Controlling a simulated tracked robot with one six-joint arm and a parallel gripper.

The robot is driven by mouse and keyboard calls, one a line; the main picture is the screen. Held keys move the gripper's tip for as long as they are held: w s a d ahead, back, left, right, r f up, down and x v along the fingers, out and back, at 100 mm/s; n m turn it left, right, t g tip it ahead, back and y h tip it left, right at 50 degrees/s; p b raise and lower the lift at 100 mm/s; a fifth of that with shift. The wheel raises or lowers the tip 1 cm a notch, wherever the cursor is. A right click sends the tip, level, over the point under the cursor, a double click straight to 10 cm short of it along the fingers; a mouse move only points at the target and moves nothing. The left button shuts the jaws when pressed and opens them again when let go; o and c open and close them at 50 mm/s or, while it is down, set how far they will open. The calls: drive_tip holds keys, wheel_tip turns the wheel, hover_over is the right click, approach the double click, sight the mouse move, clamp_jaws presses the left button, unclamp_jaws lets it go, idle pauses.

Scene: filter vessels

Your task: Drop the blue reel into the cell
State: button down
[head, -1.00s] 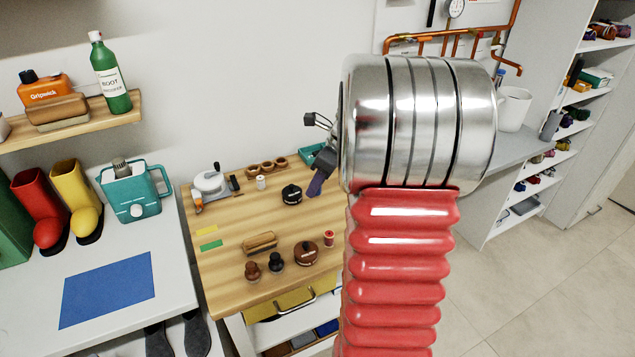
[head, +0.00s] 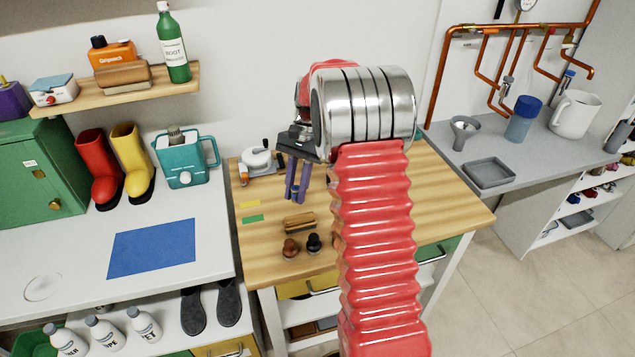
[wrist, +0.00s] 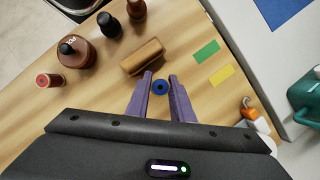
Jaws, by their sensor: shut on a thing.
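My gripper (head: 297,192) with purple fingers hangs above the wooden worktop, left of my red arm in the head view. The reel is not distinguishable in the head view. I cannot make out the cell; my arm hides much of the worktop in the head view.
The wooden worktop (head: 262,262) holds a brush (head: 299,222), two dark knobs and a white dispenser (head: 257,160). The wrist view shows a red reel (wrist: 48,80) and a brown jar (wrist: 75,50). A grey bench (head: 540,160) with a tray (head: 489,172) stands right.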

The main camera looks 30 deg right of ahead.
drive_tip(key=a+n+h, duration=0.1)
drive_tip(key=a+n, duration=0.2)
drive_tip(key=w+a+f+n+g+h, duration=0.1)
drive_tip(key=a+n, duration=0.2)
drive_tip(key=n, duration=0.1)
drive_tip(key=w+a+f+n+g+h, duration=0.1)
drive_tip(key=a+n, duration=0.1)
drive_tip(key=n, duration=0.2)
drive_tip(key=shift+w+a+f+h, duration=0.15)
drive_tip(key=shift+a+f+h, duration=0.15)
drive_tip(key=shift+a, duration=0.1)
drive_tip(key=shift+w+a+n, duration=0.1)
drive_tip(key=shift+a+n, duration=0.25)
drive_tip(key=shift+n, duration=0.15)
drive_tip(key=shift+a, duration=0.15)
